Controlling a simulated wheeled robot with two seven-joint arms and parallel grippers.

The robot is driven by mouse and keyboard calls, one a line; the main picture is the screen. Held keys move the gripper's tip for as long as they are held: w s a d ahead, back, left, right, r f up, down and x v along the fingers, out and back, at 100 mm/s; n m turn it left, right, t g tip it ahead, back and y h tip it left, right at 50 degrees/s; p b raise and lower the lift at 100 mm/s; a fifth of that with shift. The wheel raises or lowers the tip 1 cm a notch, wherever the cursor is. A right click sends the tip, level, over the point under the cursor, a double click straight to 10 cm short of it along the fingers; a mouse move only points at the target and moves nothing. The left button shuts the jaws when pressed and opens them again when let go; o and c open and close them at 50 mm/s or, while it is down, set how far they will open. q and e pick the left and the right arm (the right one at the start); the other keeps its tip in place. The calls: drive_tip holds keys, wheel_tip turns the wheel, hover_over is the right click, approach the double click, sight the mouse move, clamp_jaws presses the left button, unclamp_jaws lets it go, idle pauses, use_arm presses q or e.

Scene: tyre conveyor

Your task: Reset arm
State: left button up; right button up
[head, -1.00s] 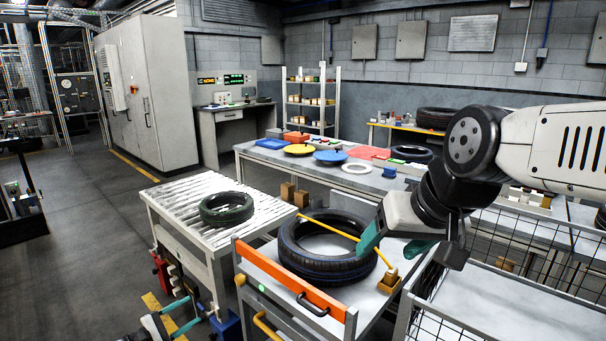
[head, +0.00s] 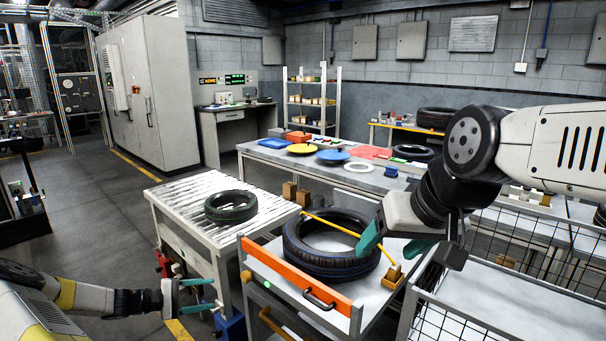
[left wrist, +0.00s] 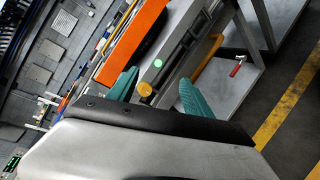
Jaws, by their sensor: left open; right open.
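My left gripper (head: 212,294) is low at the left in the head view. Its teal fingers are apart and empty, pointing right toward the cart with the orange bar. In the left wrist view, its two teal fingers (left wrist: 158,90) are spread, with the cart's orange bar (left wrist: 132,40) beyond them. My right gripper (head: 398,242) hangs at the right side of the large tyre (head: 328,268), its teal fingers apart. I cannot tell whether a finger touches the tyre. The large tyre lies flat on the cart.
A smaller tyre (head: 231,206) lies on the roller conveyor (head: 180,200). A yellow rod (head: 345,231) crosses above the large tyre. A wire-mesh cage (head: 470,322) stands at the right. A long table (head: 262,153) with coloured discs is behind. The floor at left is open.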

use_arm(q)
drive_tip(key=s+d+r+m+g+y, duration=0.2)
drive_tip(key=s+d+r+m+y, duration=0.15)
drive_tip(key=r, duration=0.45)
drive_tip(key=s+d+r+m+g+y, duration=0.25)
drive_tip(key=d+r, duration=0.25)
drive_tip(key=r, duration=0.3)
drive_tip(key=s+d+r+m+g+y, duration=0.25)
drive_tip(key=s+d+r, duration=0.2)
drive_tip(key=r, duration=0.45)
drive_tip(key=s+d+r+m+t+y, duration=0.1)
drive_tip(key=s+r+t, duration=0.2)
drive_tip(key=s+r, duration=0.3)
drive_tip(key=s+d+r+m+t+y, duration=0.1)
drive_tip(key=s+d+r+m+t, duration=0.1)
drive_tip(key=s+r, duration=0.5)
drive_tip(key=s+t, duration=0.1)
drive_tip(key=s, duration=0.3)
drive_tip(key=shift+s+d+y, duration=0.15)
drive_tip(key=shift+d+y, duration=0.15)
drive_tip(key=shift+y, duration=0.05)
drive_tip(key=shift+m, duration=0.25)
